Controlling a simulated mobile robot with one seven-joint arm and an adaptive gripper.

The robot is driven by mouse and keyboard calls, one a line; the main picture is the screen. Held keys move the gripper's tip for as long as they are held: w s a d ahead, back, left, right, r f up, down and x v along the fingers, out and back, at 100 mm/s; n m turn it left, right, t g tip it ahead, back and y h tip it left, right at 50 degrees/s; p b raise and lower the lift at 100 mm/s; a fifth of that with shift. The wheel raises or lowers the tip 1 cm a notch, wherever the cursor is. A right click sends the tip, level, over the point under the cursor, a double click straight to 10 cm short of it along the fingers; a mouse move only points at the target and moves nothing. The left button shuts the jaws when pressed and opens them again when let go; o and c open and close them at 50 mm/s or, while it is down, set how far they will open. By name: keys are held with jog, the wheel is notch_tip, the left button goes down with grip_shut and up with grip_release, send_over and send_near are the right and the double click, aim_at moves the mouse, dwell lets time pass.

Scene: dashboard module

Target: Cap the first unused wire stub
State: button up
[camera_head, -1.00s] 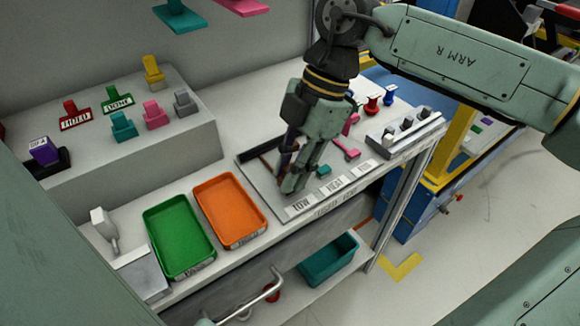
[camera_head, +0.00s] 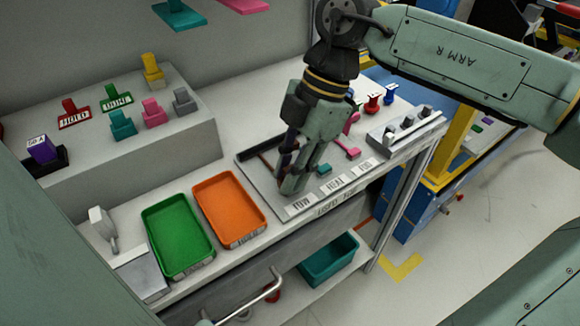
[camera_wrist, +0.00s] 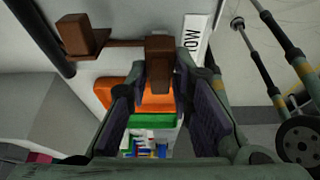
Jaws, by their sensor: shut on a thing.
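My gripper (camera_head: 287,176) is low over the left part of the grey panel (camera_head: 262,189), behind its LOW label (camera_head: 299,205). In the wrist view my gripper's fingers (camera_wrist: 160,85) stand on both sides of a brown block (camera_wrist: 158,58), shut on it. A second brown block (camera_wrist: 77,34) stands to its left, on a brown bar (camera_wrist: 122,43). I cannot tell whether the held block is joined to the bar. A teal piece (camera_head: 324,170) and a pink piece (camera_head: 353,153) sit on the panel right of my gripper. I cannot make out which part is the wire stub or cap.
An orange tray (camera_head: 258,224) and a green tray (camera_head: 149,223) stand left of the panel. A grey raised step (camera_head: 190,150) carries coloured connectors. A grey block with pegs (camera_head: 382,139) stands at the right. A teal bin (camera_head: 326,274) is below.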

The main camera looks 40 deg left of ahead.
jog(key=shift+f+b, duration=0.4)
jog(key=shift+f, duration=0.2)
jog(key=o, duration=0.8)
jog(key=v, duration=1.2)
jog(key=shift+r, duration=0.1)
jog(key=shift+c, duration=0.3)
